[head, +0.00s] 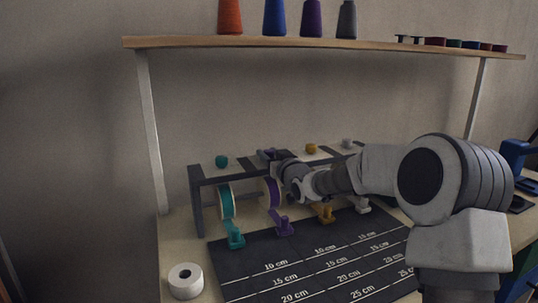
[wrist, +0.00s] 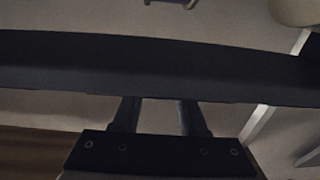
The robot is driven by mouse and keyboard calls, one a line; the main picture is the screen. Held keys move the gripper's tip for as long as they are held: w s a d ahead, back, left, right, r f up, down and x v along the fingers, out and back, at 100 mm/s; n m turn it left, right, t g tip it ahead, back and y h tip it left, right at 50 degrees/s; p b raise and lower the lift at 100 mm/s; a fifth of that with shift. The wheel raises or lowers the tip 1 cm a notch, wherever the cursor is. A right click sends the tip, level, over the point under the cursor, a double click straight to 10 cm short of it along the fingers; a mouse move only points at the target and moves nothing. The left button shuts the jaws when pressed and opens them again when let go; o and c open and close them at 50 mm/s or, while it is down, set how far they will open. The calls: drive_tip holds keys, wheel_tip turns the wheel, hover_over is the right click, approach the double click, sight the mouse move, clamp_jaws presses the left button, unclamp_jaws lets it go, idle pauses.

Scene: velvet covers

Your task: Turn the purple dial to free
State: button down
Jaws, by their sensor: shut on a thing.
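The purple dial (head: 266,154) is on top of the dark rack (head: 196,190), second from the left. Only a little purple shows past my gripper (head: 279,164), and its pointer and markings cannot be read. My gripper reaches it from the right and is shut on it. In the wrist view the two fingers (wrist: 158,115) stand apart and run up to a dark bar (wrist: 160,68), which hides their tips and what lies between them. Below the dial hangs a spool of purple ribbon (head: 271,192), with a purple clip (head: 284,226) in front.
A teal dial (head: 221,161) stands to the left, a yellow dial (head: 311,148) and a pale dial (head: 347,143) to the right. A dark measuring mat (head: 320,262) lies in front. A white roll (head: 186,281) stands at the left. A shelf (head: 330,45) with spools is above.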

drive_tip(key=shift+w+d+r+n+y+p, duration=0.1)
drive_tip(key=shift+r+n+y+p, duration=0.2)
drive_tip(key=shift+p, duration=0.75)
drive_tip(key=shift+f+n+g+y+p, duration=0.3)
drive_tip(key=shift+n+g+y+p, duration=0.1)
drive_tip(key=shift+g+y+p, duration=0.15)
drive_tip(key=shift+c, duration=2.2)
unclamp_jaws()
drive_tip(key=p+v, duration=0.2)
drive_tip(key=v, duration=1.5)
drive_tip(key=shift+s+p, duration=0.25)
drive_tip(key=shift+p, duration=0.15)
